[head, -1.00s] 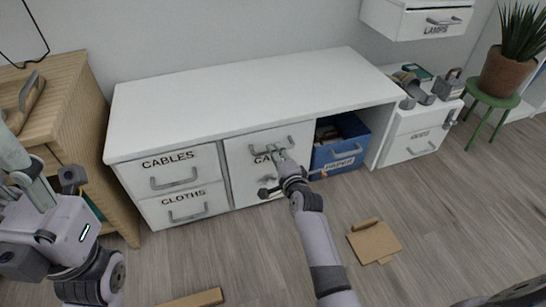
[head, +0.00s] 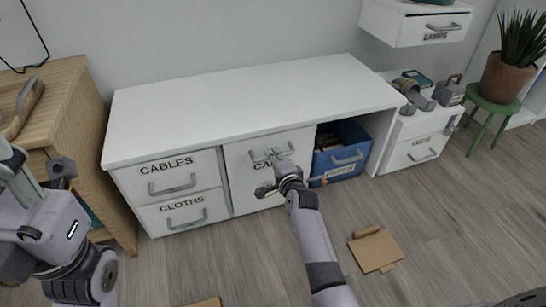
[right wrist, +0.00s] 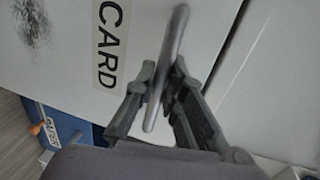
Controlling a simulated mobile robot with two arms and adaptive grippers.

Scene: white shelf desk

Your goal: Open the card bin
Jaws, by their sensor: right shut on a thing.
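The card bin (head: 240,185) is a white front under the white desk top, between the drawers and the blue paper bin. Its front looks flush with the desk. Its grey bar handle (head: 257,159) is near its top edge; the CARD label below is partly hidden by my right gripper (head: 281,161). In the right wrist view the handle (right wrist: 178,35) passes between the fingertips of my right gripper (right wrist: 161,86), which is shut on it. The CARD label (right wrist: 107,45) is beside it. My left gripper (head: 22,170) is at the left edge, away from the bin; its fingertips are cut off.
The cables drawer (head: 165,170) and cloths drawer (head: 185,212) are left of the bin. The blue paper bin (head: 340,165) is right of it. A brown flat piece (head: 376,250) lies on the floor to the right. Open wooden floor is in front.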

